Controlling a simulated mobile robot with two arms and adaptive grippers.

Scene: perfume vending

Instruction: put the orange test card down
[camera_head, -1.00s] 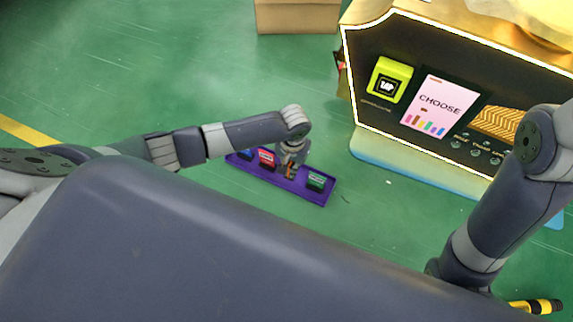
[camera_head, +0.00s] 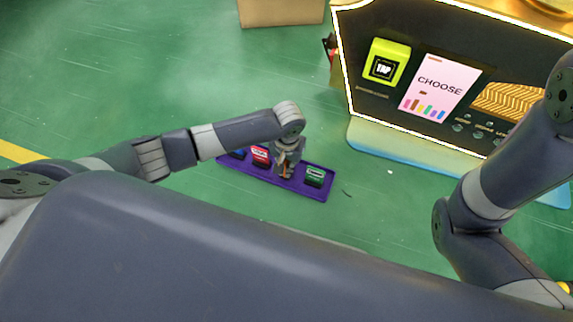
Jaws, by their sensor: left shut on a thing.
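My left gripper (camera_head: 286,167) reaches down from above into a long purple tray (camera_head: 297,187) on the green floor. It is shut on the orange test card (camera_head: 285,171), of which only a small orange strip shows between the fingers. The card is at the tray, between the red card and the green card. I cannot tell whether it touches the tray bottom. My right arm comes in at the right edge, but its gripper is out of view.
The tray also holds a blue card (camera_head: 238,154), a red card (camera_head: 261,156) and a green card (camera_head: 315,176). A lit vending machine (camera_head: 385,105) with a yellow-green tap reader (camera_head: 386,62) and a CHOOSE screen (camera_head: 438,86) stands behind right. A cardboard box (camera_head: 280,12) is at the back.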

